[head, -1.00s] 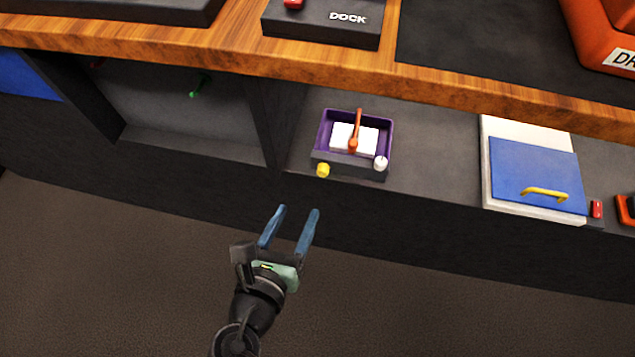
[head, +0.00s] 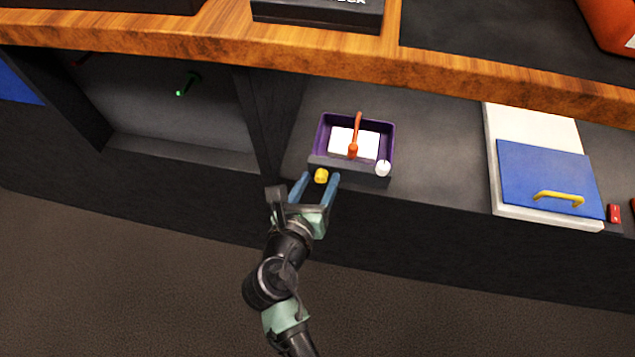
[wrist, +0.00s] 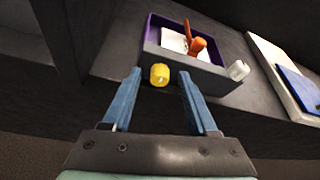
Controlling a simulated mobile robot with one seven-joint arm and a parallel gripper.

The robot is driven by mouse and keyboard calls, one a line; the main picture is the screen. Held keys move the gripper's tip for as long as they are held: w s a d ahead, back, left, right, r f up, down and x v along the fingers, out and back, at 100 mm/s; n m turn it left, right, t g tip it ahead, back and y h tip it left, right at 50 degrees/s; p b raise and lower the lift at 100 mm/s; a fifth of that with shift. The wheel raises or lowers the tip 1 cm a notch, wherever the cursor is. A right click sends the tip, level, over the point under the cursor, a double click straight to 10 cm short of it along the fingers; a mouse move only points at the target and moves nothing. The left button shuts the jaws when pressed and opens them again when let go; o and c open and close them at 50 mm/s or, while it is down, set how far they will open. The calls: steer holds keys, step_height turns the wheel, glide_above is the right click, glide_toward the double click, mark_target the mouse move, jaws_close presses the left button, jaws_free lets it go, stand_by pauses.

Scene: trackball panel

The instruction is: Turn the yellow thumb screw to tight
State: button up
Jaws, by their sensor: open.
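The yellow thumb screw (head: 321,176) is a small knob on the front face of a purple tray box (head: 318,136), near its left end. In the wrist view the yellow thumb screw (wrist: 159,75) shows between and just beyond my fingertips. My gripper (head: 320,176) is open, with its blue fingers on either side of the screw in the head view. In the wrist view my gripper (wrist: 159,75) has a gap on both sides of the screw, and I see no contact. I cannot tell any tightness mark on the screw.
An orange lever (head: 355,137) and a white knob (head: 383,168) are on the same box. A dark upright divider (head: 270,115) stands left of it. A wooden counter edge (head: 300,62) overhangs behind. A blue panel with yellow handle (head: 545,175) lies to the right.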

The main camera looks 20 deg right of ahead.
steer(key=shift+c, duration=0.3)
jaws_close()
steer(key=shift+r+p, duration=0.1)
steer(key=shift+p, duration=0.3)
